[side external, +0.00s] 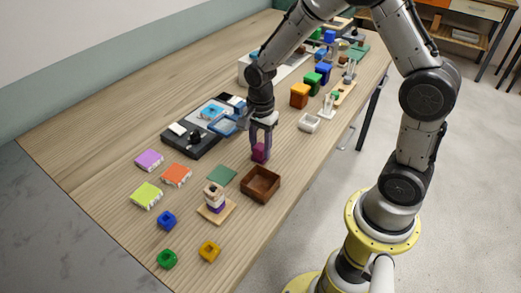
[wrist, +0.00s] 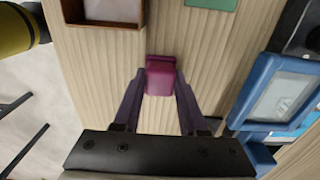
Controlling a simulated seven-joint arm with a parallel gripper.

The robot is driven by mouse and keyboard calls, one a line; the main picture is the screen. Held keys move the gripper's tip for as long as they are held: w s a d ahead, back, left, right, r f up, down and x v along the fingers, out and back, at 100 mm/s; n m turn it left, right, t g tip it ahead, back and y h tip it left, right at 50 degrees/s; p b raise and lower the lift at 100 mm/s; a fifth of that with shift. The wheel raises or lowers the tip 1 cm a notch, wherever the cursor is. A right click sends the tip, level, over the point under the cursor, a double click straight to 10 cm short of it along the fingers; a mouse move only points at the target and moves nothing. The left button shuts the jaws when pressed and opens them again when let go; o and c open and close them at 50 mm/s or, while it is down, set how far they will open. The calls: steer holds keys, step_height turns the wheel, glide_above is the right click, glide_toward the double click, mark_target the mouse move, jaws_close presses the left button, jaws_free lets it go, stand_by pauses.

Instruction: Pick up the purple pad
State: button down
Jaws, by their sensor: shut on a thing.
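My gripper (side external: 260,148) points down over the table between the dark tray and the brown box. Its two purple fingers are shut on a magenta block (wrist: 160,78), which also shows low between the fingertips in the side view (side external: 258,154). I cannot tell whether the block touches the table. A flat purple pad (side external: 149,160) with whitish ragged edges lies on the table at the left, well apart from my gripper. The pad is not seen in the wrist view.
An orange pad (side external: 175,175) and a lime pad (side external: 146,195) lie beside the purple pad. A brown open box (side external: 261,184) stands close to my gripper. A dark tray (side external: 177,143), a blue-framed piece (wrist: 281,90) and a ring stack (side external: 216,203) are nearby. Bare wood lies left of the pads.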

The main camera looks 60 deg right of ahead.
steer(key=shift+r, duration=0.1)
steer(key=shift+r, duration=0.55)
steer(key=s+r, duration=1.1)
steer(key=s, duration=0.3)
steer(key=shift+a+r, duration=0.35)
steer(key=shift+a, duration=0.05)
